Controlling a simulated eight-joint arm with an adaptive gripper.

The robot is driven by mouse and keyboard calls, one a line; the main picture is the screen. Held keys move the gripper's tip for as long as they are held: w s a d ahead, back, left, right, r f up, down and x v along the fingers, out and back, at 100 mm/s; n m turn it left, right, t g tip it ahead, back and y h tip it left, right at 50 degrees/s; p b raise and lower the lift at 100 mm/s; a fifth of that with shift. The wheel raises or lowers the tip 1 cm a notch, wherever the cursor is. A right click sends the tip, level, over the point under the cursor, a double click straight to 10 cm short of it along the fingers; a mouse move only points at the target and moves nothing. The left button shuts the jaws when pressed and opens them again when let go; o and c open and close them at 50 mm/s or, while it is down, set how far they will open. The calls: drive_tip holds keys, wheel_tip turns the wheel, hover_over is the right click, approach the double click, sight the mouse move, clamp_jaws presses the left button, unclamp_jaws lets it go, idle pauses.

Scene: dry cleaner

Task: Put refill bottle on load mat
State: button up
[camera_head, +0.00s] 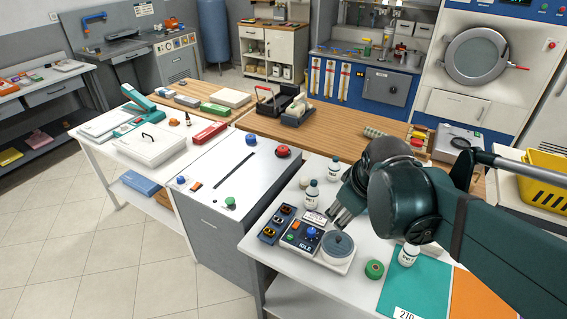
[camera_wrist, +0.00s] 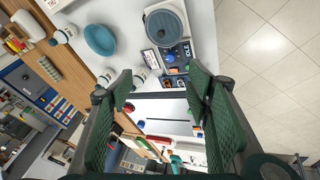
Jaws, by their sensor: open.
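Several small white bottles with dark caps stand on the white counter; I cannot tell which is the refill bottle. In the head view one bottle (camera_head: 311,194) stands left of my gripper (camera_head: 341,212), a second bottle (camera_head: 333,170) is behind it, and a third bottle (camera_head: 408,256) is at the right under my arm. In the wrist view two bottles (camera_wrist: 107,77) show near the left finger. My gripper (camera_wrist: 160,86) is open and empty above the counter. A teal mat (camera_head: 414,285) and an orange mat (camera_head: 478,299) lie at the front right; neither is readably marked as the load mat.
A control unit (camera_head: 308,238) marked IDLE, with a round grey-topped part (camera_head: 338,244), sits below my gripper. A blue dish (camera_wrist: 100,40) shows in the wrist view. A yellow basket (camera_head: 545,172) stands far right.

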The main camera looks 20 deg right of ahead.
drive_tip(key=s+a+r+m+t+y, duration=0.1)
drive_tip(key=s+a+m, duration=0.3)
drive_tip(key=a, duration=0.5)
drive_tip(key=shift+a+r+m+t, duration=0.4)
drive_tip(key=shift+r+m+t, duration=0.25)
drive_tip(key=shift+r, duration=0.25)
